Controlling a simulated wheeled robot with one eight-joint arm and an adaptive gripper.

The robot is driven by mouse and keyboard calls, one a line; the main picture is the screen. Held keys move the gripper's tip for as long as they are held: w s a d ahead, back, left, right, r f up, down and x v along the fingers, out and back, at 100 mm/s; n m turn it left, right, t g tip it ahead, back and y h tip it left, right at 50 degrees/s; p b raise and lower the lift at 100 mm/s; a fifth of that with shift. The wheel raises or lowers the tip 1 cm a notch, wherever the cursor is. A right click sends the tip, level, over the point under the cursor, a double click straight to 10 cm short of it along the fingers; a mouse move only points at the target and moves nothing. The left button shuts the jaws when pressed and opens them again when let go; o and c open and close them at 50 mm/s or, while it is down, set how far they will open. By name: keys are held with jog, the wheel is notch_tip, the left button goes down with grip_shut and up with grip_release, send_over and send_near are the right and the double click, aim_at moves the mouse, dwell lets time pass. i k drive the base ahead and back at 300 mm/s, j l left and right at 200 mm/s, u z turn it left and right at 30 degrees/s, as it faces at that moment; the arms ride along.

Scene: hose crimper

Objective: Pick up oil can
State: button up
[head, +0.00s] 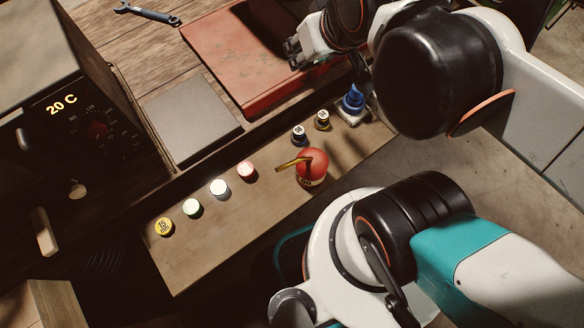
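The oil can (312,168) is red with a brass-coloured spout pointing left. It stands on a narrow wooden shelf, seen from above in the head view. My gripper (293,54) is at the top middle, above the red plate and apart from the can, up and slightly left of it in the picture. The gripper is small, dark and partly hidden by my arm, so I cannot tell whether its fingers are open or shut.
A grey slab (192,118), a red plate (250,55), a wrench (147,13) and an oven (80,120) lie behind.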

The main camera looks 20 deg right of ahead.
aim_at(311, 164)
jog(key=u, duration=0.45)
jog(key=l+u, duration=0.15)
jog(key=u, duration=0.25)
jog(key=k+l+u, duration=0.1)
jog(key=u, duration=0.3)
jog(key=k+l+u, duration=0.1)
jog(key=u, duration=0.25)
jog(key=k+l+u, duration=0.15)
jog(key=u, duration=0.25)
jog(key=k+l+u, duration=0.4)
jog(key=k, duration=0.6)
jog(key=k+j+u, duration=0.1)
jog(key=k+u, duration=0.25)
jog(key=k, duration=1)
